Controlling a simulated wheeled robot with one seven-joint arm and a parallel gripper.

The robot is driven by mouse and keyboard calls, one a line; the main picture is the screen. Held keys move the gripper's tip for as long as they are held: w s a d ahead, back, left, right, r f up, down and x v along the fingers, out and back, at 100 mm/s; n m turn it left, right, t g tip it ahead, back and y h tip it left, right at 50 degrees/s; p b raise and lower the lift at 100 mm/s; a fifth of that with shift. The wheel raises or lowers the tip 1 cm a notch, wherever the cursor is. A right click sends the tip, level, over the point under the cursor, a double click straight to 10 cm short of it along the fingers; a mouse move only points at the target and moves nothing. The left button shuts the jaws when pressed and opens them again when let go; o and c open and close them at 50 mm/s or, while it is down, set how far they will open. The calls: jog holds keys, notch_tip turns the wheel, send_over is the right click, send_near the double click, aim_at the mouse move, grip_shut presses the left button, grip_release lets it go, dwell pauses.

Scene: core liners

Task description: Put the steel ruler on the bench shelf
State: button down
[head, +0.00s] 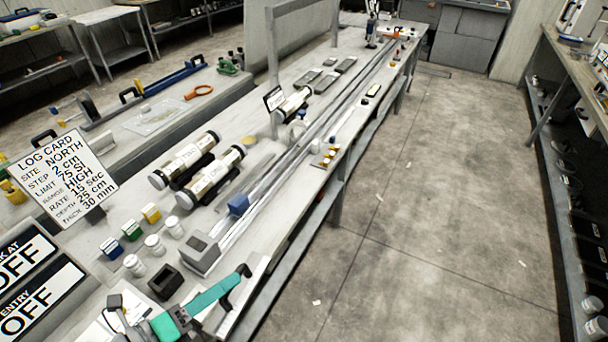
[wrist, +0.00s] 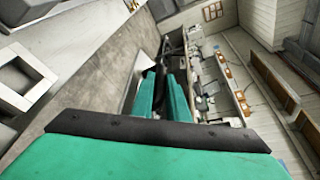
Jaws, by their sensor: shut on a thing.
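My gripper (head: 236,287), teal with black fingertips, is at the near end of the long bench (head: 75,280), by its right edge. It is shut on a pale, flat strip that looks like the steel ruler (head: 251,292). The strip slants beside the fingertips; its far end and markings cannot be made out. In the wrist view, my teal fingers (wrist: 162,95) point away, with a pale strip (wrist: 133,82) at their left. The bench shelf (head: 312,232) is a grey board below the bench top, partly hidden by the top's edge.
A long metal rail (head: 290,165) with a blue block (head: 239,204) runs along the bench. Core tubes (head: 185,160), small jars (head: 154,244) and a black holder (head: 165,282) stand left of my gripper. The floor (head: 440,200) on the right is mostly clear.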

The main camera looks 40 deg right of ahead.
jog(key=shift+a, duration=0.3)
